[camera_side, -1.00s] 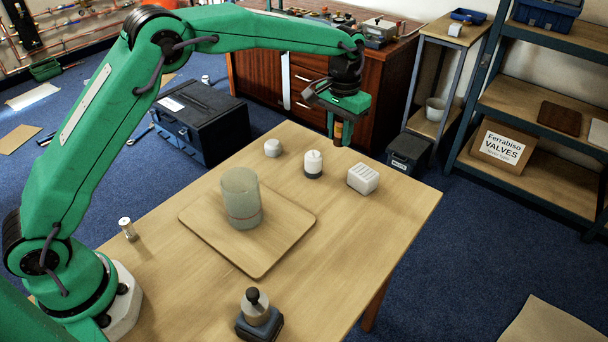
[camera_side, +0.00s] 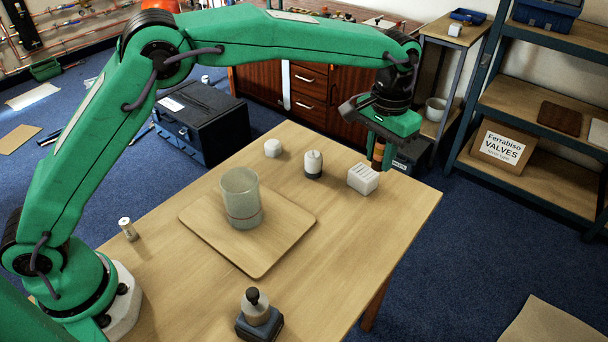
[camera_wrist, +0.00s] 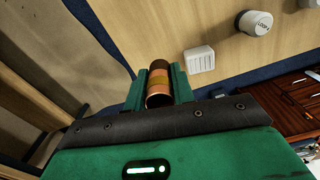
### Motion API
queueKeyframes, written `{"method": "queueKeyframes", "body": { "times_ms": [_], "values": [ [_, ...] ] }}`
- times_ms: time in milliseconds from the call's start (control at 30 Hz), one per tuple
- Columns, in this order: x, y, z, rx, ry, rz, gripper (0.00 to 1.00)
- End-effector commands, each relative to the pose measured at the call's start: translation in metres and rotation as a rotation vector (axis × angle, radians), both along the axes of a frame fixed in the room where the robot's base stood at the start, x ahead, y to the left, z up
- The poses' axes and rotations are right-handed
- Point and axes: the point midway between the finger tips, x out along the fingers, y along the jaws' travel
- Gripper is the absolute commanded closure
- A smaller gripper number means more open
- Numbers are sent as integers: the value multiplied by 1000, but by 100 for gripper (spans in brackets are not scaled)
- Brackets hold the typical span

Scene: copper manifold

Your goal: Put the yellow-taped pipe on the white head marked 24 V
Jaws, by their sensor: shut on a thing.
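My gripper (camera_side: 378,152) is shut on a short copper pipe (camera_wrist: 158,84) with a yellow-orange tape band. The pipe (camera_side: 378,150) hangs near the table's far right edge, behind and right of the slotted white block (camera_side: 363,178). A white head with a grey lower part (camera_side: 313,164) stands left of that block. A plain low white head (camera_side: 272,147) stands farther left. In the wrist view, the slotted block (camera_wrist: 200,60) is right of my gripper (camera_wrist: 160,80), and a white head with dark lettering (camera_wrist: 255,23) is beyond it. I cannot read 24 V on any head.
A translucent beaker (camera_side: 241,198) stands on a wooden board (camera_side: 262,262) mid-table. The table's right front (camera_side: 360,240) is clear.

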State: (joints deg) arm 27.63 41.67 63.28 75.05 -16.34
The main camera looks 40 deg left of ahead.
Motion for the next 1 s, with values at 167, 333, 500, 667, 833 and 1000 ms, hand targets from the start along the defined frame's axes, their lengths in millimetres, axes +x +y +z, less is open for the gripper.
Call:
{"method": "queueKeyframes", "body": {
  "times_ms": [167, 333, 500, 667, 833, 1000],
  "values": [
    [19, 16, -15, 0, 2, 3, 98],
    [40, 35, -32, 0, 2, 3, 98],
    [61, 53, -49, 0, 2, 3, 98],
    [75, 64, -60, 0, 0, 2, 98],
    [81, 69, -64, 0, -1, 0, 98],
    [81, 69, -65, 0, 0, 0, 98]
  ]
}}
